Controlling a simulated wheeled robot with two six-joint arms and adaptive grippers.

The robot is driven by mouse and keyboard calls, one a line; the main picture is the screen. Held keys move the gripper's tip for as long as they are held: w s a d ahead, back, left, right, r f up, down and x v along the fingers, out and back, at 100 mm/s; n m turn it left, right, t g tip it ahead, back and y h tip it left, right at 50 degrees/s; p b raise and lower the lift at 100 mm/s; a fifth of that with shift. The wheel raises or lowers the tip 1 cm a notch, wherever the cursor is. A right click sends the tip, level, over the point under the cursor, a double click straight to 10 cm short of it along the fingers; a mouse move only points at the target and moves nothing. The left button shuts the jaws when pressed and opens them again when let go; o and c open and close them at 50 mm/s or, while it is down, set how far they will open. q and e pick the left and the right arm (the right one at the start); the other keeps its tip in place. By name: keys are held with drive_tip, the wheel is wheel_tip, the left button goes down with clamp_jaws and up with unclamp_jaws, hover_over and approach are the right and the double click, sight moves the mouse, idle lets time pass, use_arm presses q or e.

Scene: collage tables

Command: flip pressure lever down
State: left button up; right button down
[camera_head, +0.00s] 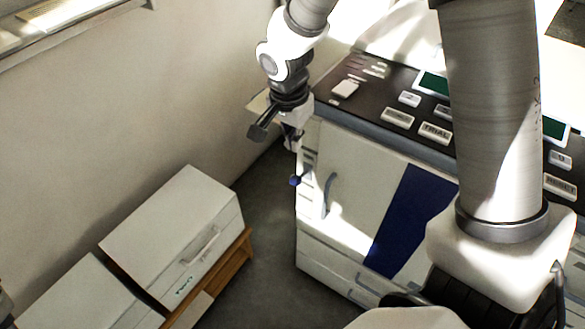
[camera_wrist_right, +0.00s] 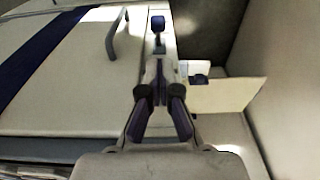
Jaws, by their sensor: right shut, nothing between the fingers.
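A small blue-tipped lever (camera_head: 295,181) sticks out from the left side of the white copier cabinet (camera_head: 345,165). In the right wrist view a blue knob on a grey stem (camera_wrist_right: 157,23) is just ahead of my fingertips, likely the same lever. My right gripper (camera_head: 292,138) points down beside the cabinet's left edge, above the blue tip in the head view. In the right wrist view its fingers (camera_wrist_right: 160,75) are together and empty, and the tips seem apart from the knob. A second dark blue piece (camera_wrist_right: 199,80) is right of the fingers. My left gripper is out of view.
The copier's control panel (camera_head: 375,105) has several labelled buttons. A cabinet door handle (camera_head: 328,195) stands out near the lever. A pale flap (camera_wrist_right: 225,95) lies right of my fingers. White boxes (camera_head: 175,235) stand at lower left, with open floor (camera_head: 262,215) between.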

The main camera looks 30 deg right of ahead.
sight(297, 175)
drive_tip(key=shift+f, duration=0.1)
